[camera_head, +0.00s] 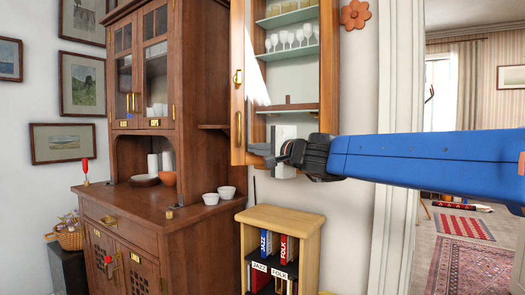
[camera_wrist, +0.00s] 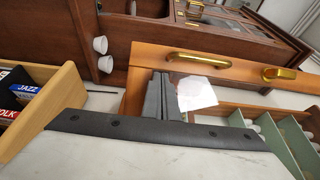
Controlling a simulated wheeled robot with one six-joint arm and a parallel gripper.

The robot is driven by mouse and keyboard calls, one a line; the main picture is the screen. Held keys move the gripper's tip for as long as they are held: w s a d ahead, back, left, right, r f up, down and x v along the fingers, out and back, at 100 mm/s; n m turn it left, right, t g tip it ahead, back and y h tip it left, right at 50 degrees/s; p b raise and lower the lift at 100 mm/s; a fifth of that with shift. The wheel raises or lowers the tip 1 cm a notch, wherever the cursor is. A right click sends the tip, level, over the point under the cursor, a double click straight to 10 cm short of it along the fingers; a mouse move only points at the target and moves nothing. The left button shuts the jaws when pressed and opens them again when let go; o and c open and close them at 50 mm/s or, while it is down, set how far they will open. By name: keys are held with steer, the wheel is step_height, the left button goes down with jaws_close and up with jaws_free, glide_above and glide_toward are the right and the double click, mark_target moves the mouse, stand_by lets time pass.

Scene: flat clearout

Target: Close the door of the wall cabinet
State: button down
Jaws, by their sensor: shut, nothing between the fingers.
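The wall cabinet (camera_head: 325,60) has an orange-brown wooden frame and stands open, with glass shelves inside. Its door (camera_head: 238,100) is swung out at the left of the opening and shows nearly edge-on, with brass handles (camera_head: 238,77). In the wrist view, the door (camera_wrist: 235,69) runs across the picture, with a brass handle (camera_wrist: 198,58) on it. My gripper (camera_head: 262,153) is shut and empty at the lower part of the opening, just right of the door. In the wrist view, the dark fingers (camera_wrist: 160,95) are close to the door's frame; I cannot tell whether they touch it.
Wine glasses (camera_head: 288,40) stand on the cabinet's shelves. A tall brown dresser (camera_head: 150,210) with white bowls (camera_head: 218,195) stands at the left. A low bookcase (camera_head: 282,218) is below the cabinet. A doorway opens at the right.

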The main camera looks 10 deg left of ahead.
steer(key=w+a, duration=0.2)
steer(key=w, duration=0.8)
steer(key=w+a, duration=0.3)
steer(key=w, duration=0.7)
steer(key=shift+w+a, duration=0.2)
steer(key=shift+w, duration=0.05)
